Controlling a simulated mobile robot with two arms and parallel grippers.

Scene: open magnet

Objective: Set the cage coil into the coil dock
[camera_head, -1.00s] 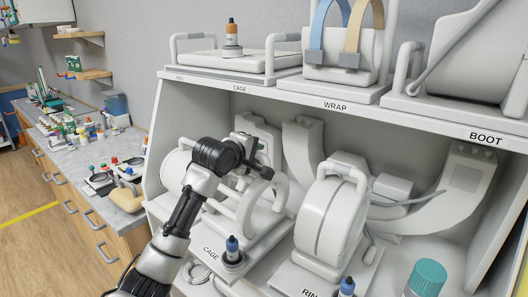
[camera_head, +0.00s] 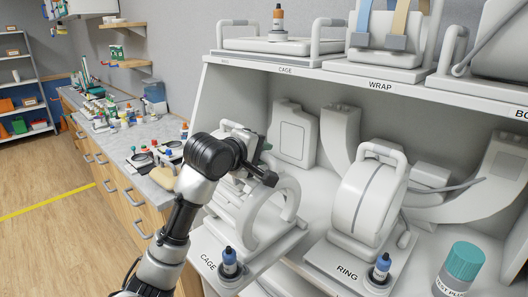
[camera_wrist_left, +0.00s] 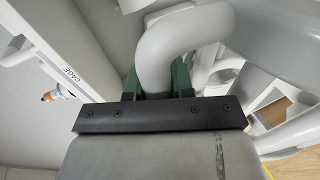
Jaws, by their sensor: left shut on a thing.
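The cage coil (camera_head: 284,207) is a white, open barrel of rings and bars on a white base plate lettered CAGE, left of the ring coil in the head view. My left gripper (camera_head: 258,168) is shut on the coil's handle, which is mostly hidden behind the gripper in that view. In the left wrist view the thick white handle (camera_wrist_left: 155,60) passes between the green-padded fingers. The base plate appears to be with the coil at the open left end of the shelf. I cannot make out the coil dock. My right gripper is not in view.
The upper shelf (camera_head: 310,73) overhangs. A cluttered counter (camera_head: 135,150) is at left; the floor beyond is clear.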

